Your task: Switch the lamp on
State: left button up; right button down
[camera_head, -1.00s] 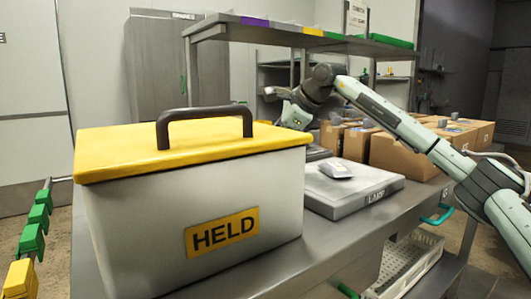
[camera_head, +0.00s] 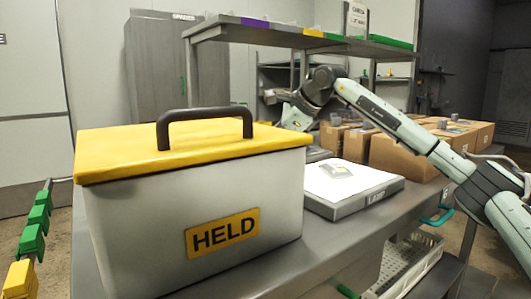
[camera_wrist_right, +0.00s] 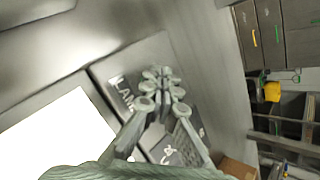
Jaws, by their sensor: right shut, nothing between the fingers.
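The lamp (camera_head: 338,203) is a flat grey box marked LAMP on the bench, right of the HELD box. Its top is bright white, and a small pouch (camera_head: 337,171) on it shows as a grey shape. In the right wrist view the lit lamp top (camera_wrist_right: 58,140) is at lower left. Beside it is a grey panel (camera_wrist_right: 115,68) with LAMP lettering. My right gripper (camera_wrist_right: 161,80) is shut and empty over this panel; its fingers hide part of it, and I cannot tell whether they touch it. My left gripper is out of view.
The large HELD box (camera_head: 130,235) with a yellow lid and dark handle fills the near left of the bench. Cardboard boxes (camera_head: 400,155) stand behind the lamp. A shelf (camera_head: 290,38) runs above the bench. The bench front (camera_head: 290,275) is clear.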

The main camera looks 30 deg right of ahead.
jog(key=shift+r+p, duration=0.55)
jog(key=shift+r, duration=0.05)
notch_tip(320, 180, up, 6)
jog(key=p, duration=0.5)
dwell(0.4)
